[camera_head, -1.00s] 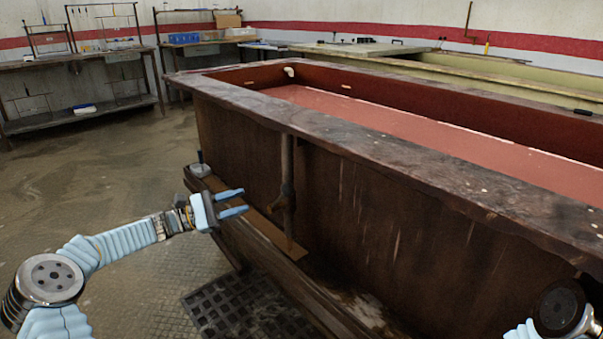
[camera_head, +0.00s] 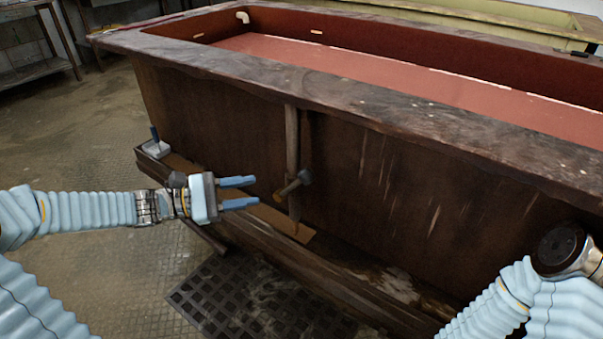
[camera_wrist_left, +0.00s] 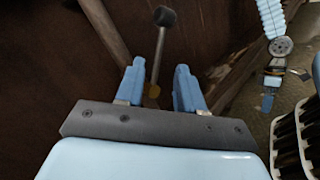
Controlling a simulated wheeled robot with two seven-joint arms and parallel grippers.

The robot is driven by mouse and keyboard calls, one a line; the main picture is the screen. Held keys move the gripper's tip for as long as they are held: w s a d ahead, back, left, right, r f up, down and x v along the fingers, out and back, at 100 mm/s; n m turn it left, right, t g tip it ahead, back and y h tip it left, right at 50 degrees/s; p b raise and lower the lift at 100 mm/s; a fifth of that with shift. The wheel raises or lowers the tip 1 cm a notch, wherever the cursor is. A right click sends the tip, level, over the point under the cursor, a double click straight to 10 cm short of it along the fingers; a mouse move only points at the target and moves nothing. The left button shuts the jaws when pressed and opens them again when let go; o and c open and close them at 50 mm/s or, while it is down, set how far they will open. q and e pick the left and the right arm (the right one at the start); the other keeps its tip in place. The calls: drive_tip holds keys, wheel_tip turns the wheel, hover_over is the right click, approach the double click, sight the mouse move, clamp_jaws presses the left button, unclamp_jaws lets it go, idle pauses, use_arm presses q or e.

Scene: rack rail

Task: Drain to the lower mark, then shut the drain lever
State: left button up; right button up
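The dark tank (camera_head: 220,125) holds reddish liquid (camera_head: 400,85), below the rim. Small pale marks (camera_head: 316,31) show on its far inner wall; which is the lower one I cannot tell. A vertical pipe (camera_head: 291,135) runs down the tank's front. The drain lever (camera_head: 297,182), dark-knobbed, sticks out from it at a slant. My left gripper (camera_head: 257,191) is open and empty, just left of the lever. In the left wrist view the lever (camera_wrist_left: 158,50) appears beyond and between the open fingers (camera_wrist_left: 158,82), apparently untouched.
A ledge (camera_head: 255,235) runs along the tank's foot, with a small grey block and upright stick (camera_head: 154,145) at its left end. A floor grate (camera_head: 240,305) lies below. A pale tank (camera_head: 480,15) stands behind. Open floor is on the left.

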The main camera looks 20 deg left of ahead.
sight(294, 184)
use_arm(q)
drive_tip(key=b+x, duration=0.1)
drive_tip(key=x, duration=1.2)
drive_tip(key=shift+d+b, duration=0.15)
drive_tip(key=shift+b, duration=0.25)
drive_tip(key=shift+c, duration=0.5)
clamp_jaws()
